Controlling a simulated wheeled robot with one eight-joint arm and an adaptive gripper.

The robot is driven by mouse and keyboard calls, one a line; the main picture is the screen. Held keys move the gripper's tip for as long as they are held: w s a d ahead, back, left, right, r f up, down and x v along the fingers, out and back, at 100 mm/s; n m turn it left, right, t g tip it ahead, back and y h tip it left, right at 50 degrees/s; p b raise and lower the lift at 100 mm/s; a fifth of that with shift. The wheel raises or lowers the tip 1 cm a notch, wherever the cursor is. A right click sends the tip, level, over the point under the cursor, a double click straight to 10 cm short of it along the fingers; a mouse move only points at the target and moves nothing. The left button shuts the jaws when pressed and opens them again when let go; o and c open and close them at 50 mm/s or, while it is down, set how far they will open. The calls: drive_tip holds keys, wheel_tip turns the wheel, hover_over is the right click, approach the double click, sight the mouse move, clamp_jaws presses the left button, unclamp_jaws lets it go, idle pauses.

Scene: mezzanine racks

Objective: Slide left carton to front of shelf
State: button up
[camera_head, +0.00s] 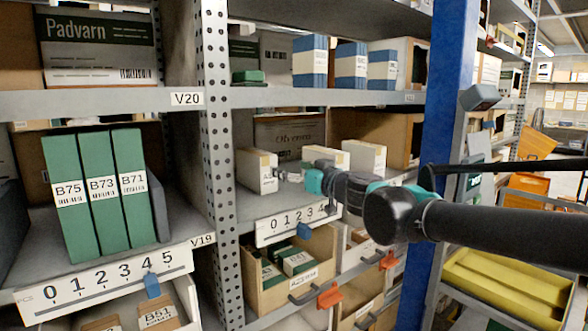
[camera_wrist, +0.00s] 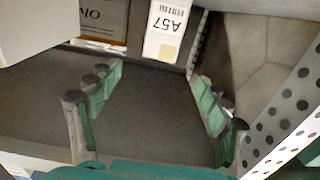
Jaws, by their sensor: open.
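The left carton (camera_head: 257,171), a narrow cream box with a printed label, stands on the middle shelf (camera_head: 285,203) beside the perforated post. In the wrist view it is the carton marked A57 (camera_wrist: 168,28), at top centre. My gripper (camera_head: 292,176) reaches in from the right, just right of the carton's front in the head view. In the wrist view my gripper (camera_wrist: 155,75) has its fingers spread wide, with bare grey shelf between them. The carton lies beyond the fingertips, roughly in line with the gap.
Two more cream cartons (camera_head: 364,158) stand to the right, partly behind my arm. A dark printed box (camera_head: 290,135) is behind. The perforated post (camera_head: 217,150) borders the left side, and a blue post (camera_head: 446,90) stands right. A 0-to-4 scale strip (camera_head: 290,223) lines the shelf's front edge.

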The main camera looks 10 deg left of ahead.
sight(259, 157)
drive_tip(key=x, duration=1.7)
drive_tip(key=shift+w+a, duration=0.15)
drive_tip(key=shift+c, duration=0.2)
drive_tip(key=c, duration=1.5)
